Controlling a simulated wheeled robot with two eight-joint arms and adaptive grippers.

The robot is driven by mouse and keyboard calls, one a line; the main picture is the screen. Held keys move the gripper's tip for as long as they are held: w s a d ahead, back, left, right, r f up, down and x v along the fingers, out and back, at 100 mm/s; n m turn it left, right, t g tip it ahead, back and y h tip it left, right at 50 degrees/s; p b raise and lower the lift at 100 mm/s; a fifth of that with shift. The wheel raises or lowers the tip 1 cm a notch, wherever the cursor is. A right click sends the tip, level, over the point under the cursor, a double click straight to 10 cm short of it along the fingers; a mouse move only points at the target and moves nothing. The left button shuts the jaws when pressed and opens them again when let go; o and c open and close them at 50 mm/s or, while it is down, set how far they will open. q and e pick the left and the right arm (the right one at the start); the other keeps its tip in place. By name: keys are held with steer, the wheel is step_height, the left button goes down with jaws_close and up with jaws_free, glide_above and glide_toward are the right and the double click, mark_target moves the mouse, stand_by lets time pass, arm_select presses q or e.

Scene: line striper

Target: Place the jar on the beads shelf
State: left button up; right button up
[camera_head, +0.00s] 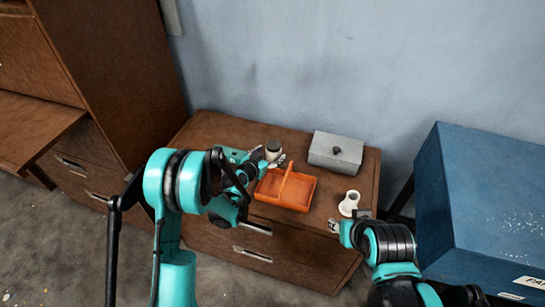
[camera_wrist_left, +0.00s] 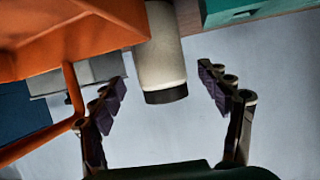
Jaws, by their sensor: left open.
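A pale cream jar with a dark lid (camera_head: 273,146) stands on the brown cabinet top, just behind the orange carrier. In the left wrist view, the jar (camera_wrist_left: 162,55) is between the spread fingers, with its dark lid pointing down in the picture. My left gripper (camera_head: 269,160) is open at the jar, with a gap on both sides. The head view hides part of the jar behind the gripper. My right gripper (camera_head: 335,226) is low at the cabinet's front right edge; its fingers are too small to read. I cannot tell which surface is the beads shelf.
An orange divided carrier (camera_head: 300,203) sits right beside my left gripper. A grey lidded box (camera_head: 335,153) stands behind it, and a white flanged piece (camera_head: 349,203) is near my right gripper. A blue labelled cabinet (camera_head: 480,190) is at the right; tall brown furniture (camera_head: 110,60) is at the left.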

mark_target(270, 156)
arm_select(q)
steer(key=shift+w+d+f+b, duration=0.25)
steer(key=shift+w+f+b, duration=0.05)
steer(key=shift+w+f, duration=0.3)
steer(key=shift+w+d+f+b, duration=0.2)
steer(key=shift+w+f+b, duration=0.1)
steer(key=shift+w+f, duration=0.25)
steer(key=shift+w+d, duration=0.2)
steer(key=shift+w, duration=0.15)
steer(key=shift+r, duration=0.1)
jaws_close()
